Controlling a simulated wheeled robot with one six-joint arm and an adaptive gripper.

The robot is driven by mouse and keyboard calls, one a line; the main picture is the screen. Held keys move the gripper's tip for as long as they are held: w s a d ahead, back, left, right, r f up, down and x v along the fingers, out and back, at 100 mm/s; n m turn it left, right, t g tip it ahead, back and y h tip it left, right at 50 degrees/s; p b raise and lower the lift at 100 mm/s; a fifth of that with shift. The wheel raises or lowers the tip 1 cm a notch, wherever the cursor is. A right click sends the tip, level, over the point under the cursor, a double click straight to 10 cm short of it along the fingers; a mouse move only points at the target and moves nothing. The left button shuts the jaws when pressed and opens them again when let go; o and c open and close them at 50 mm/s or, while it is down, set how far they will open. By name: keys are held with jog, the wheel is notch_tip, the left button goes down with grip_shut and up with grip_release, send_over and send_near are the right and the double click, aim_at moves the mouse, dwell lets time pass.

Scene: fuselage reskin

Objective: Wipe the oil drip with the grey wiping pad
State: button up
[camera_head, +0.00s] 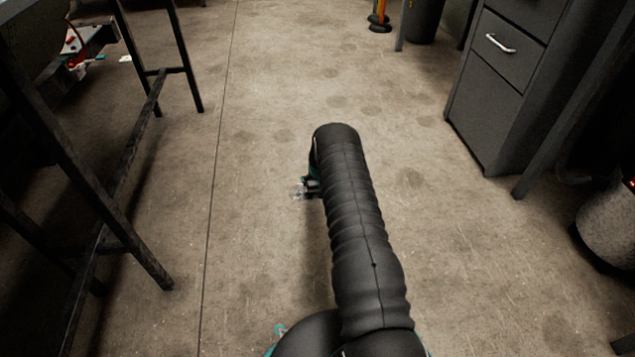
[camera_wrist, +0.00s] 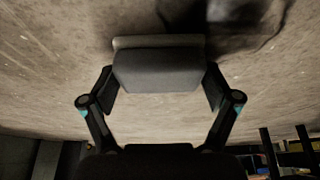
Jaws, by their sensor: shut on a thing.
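My gripper (camera_wrist: 160,88) is shut on the grey wiping pad (camera_wrist: 160,68), with one finger against each side of it. The pad is a grey block with a paler strip along its upper edge in the wrist view. It appears over the concrete floor; I cannot tell whether it touches it. In the head view my black-sleeved arm hides the pad and most of the gripper. I cannot pick out the oil drip for certain. Several faint dark stains mark the floor, and a dark area at the top of the wrist view may be shadow.
A dark metal bench frame (camera_head: 127,225) stands at the left. A grey drawer cabinet (camera_head: 510,85) and a rounded grey container (camera_head: 610,225) stand at the right. An orange post on a black base (camera_head: 380,20) stands at the back. The floor (camera_head: 270,90) between them is open.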

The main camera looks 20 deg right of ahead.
aim_at(304, 192)
jog(key=shift+w+a+r+b, duration=0.1)
jog(key=shift+w+a+b, duration=0.2)
jog(key=shift+a, duration=0.7)
jog(key=shift+w+a+b, duration=0.25)
jog(key=shift+a, duration=0.7)
jog(key=shift+w+a+f, duration=0.1)
jog(key=shift+w+a, duration=0.25)
jog(key=shift+a, duration=0.9)
jog(key=shift+w+a+f, duration=0.1)
jog(key=shift+w+a, duration=0.25)
jog(key=shift+a, duration=0.9)
jog(key=shift+w+a, duration=0.35)
jog(key=shift+a, duration=0.9)
